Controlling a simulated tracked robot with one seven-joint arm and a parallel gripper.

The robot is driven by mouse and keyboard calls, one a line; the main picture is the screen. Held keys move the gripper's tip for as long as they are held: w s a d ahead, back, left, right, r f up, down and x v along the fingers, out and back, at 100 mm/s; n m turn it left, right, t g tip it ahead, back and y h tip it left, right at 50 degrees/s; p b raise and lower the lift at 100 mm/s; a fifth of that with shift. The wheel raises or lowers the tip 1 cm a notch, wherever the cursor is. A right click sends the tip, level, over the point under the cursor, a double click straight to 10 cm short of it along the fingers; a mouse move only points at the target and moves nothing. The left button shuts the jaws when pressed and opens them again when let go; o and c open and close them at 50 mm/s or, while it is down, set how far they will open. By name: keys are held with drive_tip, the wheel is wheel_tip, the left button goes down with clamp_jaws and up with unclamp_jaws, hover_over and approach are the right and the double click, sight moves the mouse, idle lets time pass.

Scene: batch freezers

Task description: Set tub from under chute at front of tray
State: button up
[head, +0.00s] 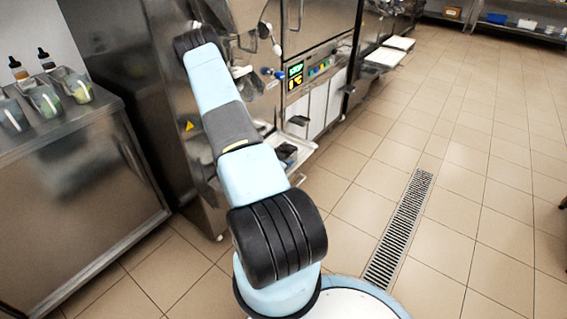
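A dark tub (286,153) sits low at the front of the batch freezer, partly hidden behind my arm. It is on a pale tray (305,148) that juts from the machine. A dark spout-like part (299,120), perhaps the chute, sticks out just above the tub. My arm reaches up and away to the freezer's left side, and its far end is lost among the shiny metal parts there. I cannot make out my gripper's fingers or whether they hold anything.
The freezer's lit control panel (296,75) is above the tray. More machines with pale trays (384,57) stand behind. A steel counter (75,150) with several small containers and dropper bottles is at left. Tiled floor with a drain grate (400,230) is clear at right.

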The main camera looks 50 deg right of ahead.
drive_tip(key=v, duration=1.2)
drive_tip(key=w+a+r+n+t+y, duration=0.35)
drive_tip(key=w+a+r+y, duration=0.25)
drive_tip(key=w+a+r, duration=0.6)
drive_tip(key=w+a+r+n+t+y, duration=0.1)
drive_tip(key=a+r+n+y, duration=0.1)
drive_tip(key=a+r, duration=0.45)
drive_tip(key=w+a+r+n+t+y, duration=0.15)
drive_tip(key=a+r, duration=0.25)
drive_tip(key=r, duration=0.5)
drive_tip(key=s+a+r+n+y, duration=0.2)
drive_tip(key=s+a+r+n, duration=0.15)
drive_tip(key=r, duration=0.25)
drive_tip(key=s+a+r+n+y, duration=0.2)
drive_tip(key=s+a+r, duration=0.3)
drive_tip(key=r, duration=0.1)
drive_tip(key=s+a+r+n, duration=0.1)
drive_tip(key=s+r+n, duration=0.1)
drive_tip(key=s, duration=0.4)
drive_tip(key=s+a+r+n+g, duration=0.1)
drive_tip(key=s+a+r+n, duration=0.1)
drive_tip(key=s+r, duration=0.2)
drive_tip(key=s+a+r+n, duration=0.1)
drive_tip(key=s+r+n, duration=0.1)
drive_tip(key=s, duration=0.7)
drive_tip(key=shift+a+r+g+h, duration=0.35)
drive_tip(key=shift+a+r+g, duration=0.05)
drive_tip(key=shift+r, duration=0.15)
